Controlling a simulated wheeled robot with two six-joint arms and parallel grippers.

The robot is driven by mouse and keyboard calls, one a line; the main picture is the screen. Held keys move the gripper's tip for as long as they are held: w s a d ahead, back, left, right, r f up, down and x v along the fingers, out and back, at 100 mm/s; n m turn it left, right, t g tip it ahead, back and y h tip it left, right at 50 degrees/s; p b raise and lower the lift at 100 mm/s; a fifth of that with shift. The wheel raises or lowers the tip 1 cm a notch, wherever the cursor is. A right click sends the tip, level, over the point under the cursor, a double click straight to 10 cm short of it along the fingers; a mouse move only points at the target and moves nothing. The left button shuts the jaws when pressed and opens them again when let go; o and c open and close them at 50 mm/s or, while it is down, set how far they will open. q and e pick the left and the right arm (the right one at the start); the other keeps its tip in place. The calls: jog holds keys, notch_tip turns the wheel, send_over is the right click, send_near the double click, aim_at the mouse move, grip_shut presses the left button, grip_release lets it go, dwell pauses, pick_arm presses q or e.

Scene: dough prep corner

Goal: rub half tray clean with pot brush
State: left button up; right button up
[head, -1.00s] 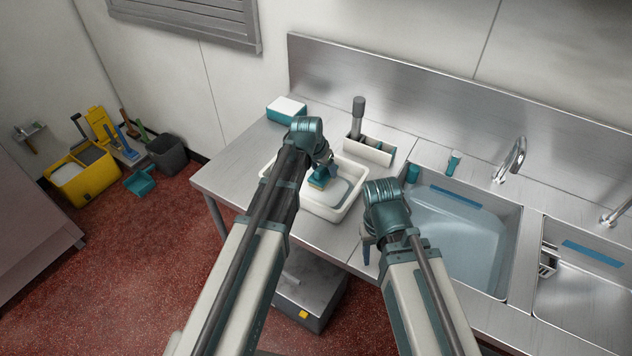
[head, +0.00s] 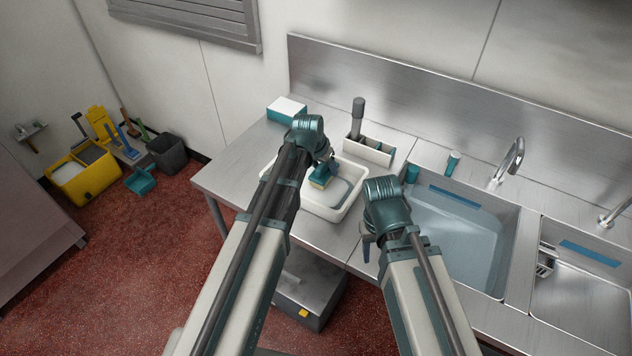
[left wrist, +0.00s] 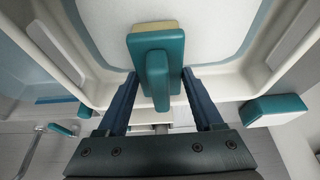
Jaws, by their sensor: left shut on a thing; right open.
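The pot brush (head: 319,182) has a teal block and handle with pale yellow bristles. It also shows in the left wrist view (left wrist: 157,47). My left gripper (head: 329,164) is shut on its handle, inside the half tray's area. The half tray (head: 348,211) is a white, shallow tray on the steel counter. A pale grey patch (head: 342,193) covers part of its floor beside the brush. The brush is low over the tray floor; contact under the bristles is hidden. My right gripper (head: 367,248) is open and empty by the counter's front edge, partly hidden by its wrist.
A white-topped teal block (head: 287,108) stands behind the tray at left. A white caddy (head: 369,150) with a grey-handled tool stands behind it. A water-filled sink (head: 455,245) lies to the right, with a tap (head: 512,160) behind it.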

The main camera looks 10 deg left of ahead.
pick_arm(q)
jog(key=shift+d, duration=0.1)
jog(key=shift+s+d, duration=0.3)
jog(key=shift+d, duration=0.5)
jog(key=shift+s+d, duration=0.3)
jog(key=shift+d, duration=0.45)
jog(key=shift+f+b, duration=0.3)
pick_arm(e)
jog(key=shift+f, duration=0.3)
pick_arm(q)
jog(key=shift+f+b, duration=0.35)
jog(key=shift+b, duration=0.05)
pick_arm(e)
jog(key=shift+f, duration=0.4)
pick_arm(q)
jog(key=shift+d, duration=0.15)
jog(key=shift+s+d+r, duration=0.1)
jog(key=shift+s+d, duration=0.15)
jog(key=shift+d, duration=0.3)
jog(key=shift+s+d, duration=0.2)
jog(key=shift+d, duration=0.3)
pick_arm(e)
jog(key=shift+r, duration=0.1)
